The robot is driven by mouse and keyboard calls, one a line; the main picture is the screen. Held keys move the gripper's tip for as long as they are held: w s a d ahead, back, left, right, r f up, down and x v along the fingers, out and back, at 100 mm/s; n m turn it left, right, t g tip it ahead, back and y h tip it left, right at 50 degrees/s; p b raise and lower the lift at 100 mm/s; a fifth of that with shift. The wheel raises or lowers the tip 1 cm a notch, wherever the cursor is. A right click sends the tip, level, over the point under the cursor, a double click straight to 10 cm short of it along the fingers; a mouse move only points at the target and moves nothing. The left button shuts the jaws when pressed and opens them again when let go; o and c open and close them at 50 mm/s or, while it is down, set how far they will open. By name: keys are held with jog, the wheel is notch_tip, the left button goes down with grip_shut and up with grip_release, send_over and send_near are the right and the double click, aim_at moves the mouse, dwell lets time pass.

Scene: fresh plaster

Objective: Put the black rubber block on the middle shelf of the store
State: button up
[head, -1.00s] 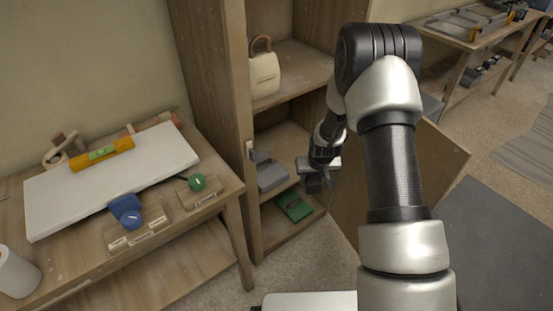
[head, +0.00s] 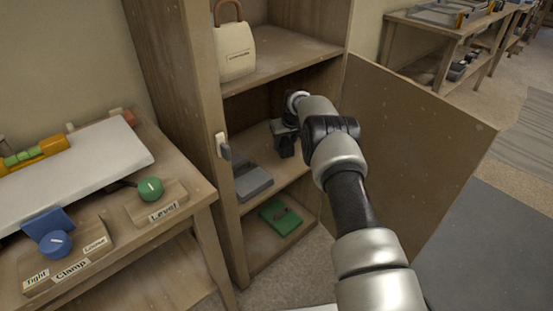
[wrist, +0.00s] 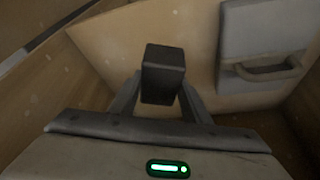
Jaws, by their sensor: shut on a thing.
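The store is a wooden cabinet (head: 232,190) with its door (head: 415,150) swung open to the right. My gripper (head: 287,148) is inside its middle compartment, above the back part of the middle shelf (head: 283,172). In the wrist view my gripper (wrist: 160,98) is shut on the black rubber block (wrist: 163,72), which stands out between the two fingers. Whether the block touches the shelf cannot be told. In the head view the block cannot be told apart from the dark gripper.
A grey float (head: 252,182) lies on the middle shelf to the left of my gripper. A green float (head: 281,217) lies on the bottom shelf. A workbench (head: 180,235) with clamp and level knobs stands at left.

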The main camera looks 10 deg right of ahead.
notch_tip(320, 180, down, 6)
jog(key=shift+f+b, duration=0.25)
jog(key=shift+b, duration=0.45)
jog(key=shift+f, duration=0.2)
jog(key=o, duration=1.2)
jog(key=shift+r, duration=0.1)
